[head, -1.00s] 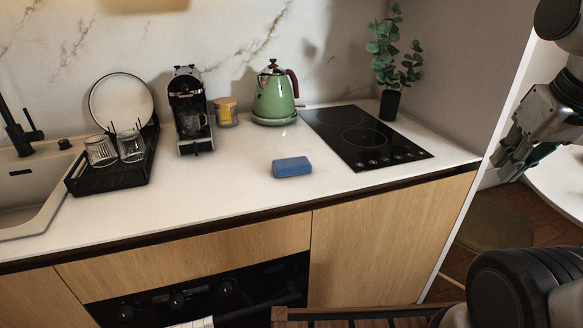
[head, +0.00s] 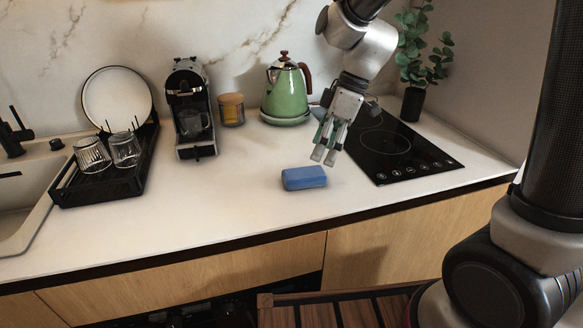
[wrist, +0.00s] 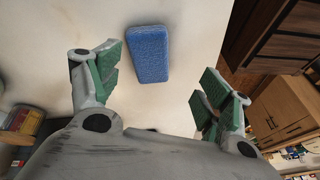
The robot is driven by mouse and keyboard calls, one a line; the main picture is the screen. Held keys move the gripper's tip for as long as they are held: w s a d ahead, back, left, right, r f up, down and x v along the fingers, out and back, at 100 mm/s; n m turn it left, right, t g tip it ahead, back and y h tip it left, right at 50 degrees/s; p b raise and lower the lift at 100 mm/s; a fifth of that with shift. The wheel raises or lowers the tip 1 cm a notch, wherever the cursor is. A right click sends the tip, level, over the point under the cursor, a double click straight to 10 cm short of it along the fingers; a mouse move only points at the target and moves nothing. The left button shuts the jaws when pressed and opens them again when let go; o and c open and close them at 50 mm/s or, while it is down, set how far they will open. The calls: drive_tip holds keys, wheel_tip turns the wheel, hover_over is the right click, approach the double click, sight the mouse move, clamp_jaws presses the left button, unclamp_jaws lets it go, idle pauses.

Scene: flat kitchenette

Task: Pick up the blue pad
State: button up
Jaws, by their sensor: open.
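The blue pad (head: 304,178) lies flat on the white counter, left of the black cooktop. It also shows in the wrist view (wrist: 147,54), upper middle, beyond and between my fingertips. My gripper (head: 325,157) is above the counter, a little above and to the right of the pad in the head view. In the wrist view its green-padded fingers (wrist: 160,84) are spread apart with nothing between them. The gripper does not touch the pad.
A green kettle (head: 287,92), a yellow jar (head: 231,110) and a coffee machine (head: 190,108) stand behind. A black rack (head: 103,186) with glasses and a plate is at left. The cooktop (head: 392,147) and a potted plant (head: 413,104) are at right. Counter around the pad is clear.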

sight(306, 172)
drive_tip(key=shift+w+a+r+n+y, duration=0.35)
drive_tip(key=shift+w+a+n, duration=0.2)
drive_tip(key=shift+n, duration=0.35)
drive_tip(key=shift+s+a+n, duration=0.1)
drive_tip(key=shift+a+n, duration=0.05)
drive_tip(key=shift+n, duration=0.95)
drive_tip(key=shift+w+d+x, duration=0.15)
drive_tip(key=shift+x, duration=1.75)
drive_tip(key=shift+w+d+x, duration=0.1)
drive_tip(key=shift+x, duration=1.8)
drive_tip(key=shift+f, duration=0.4)
drive_tip(key=shift+c, duration=0.2)
drive_tip(key=c, duration=0.9)
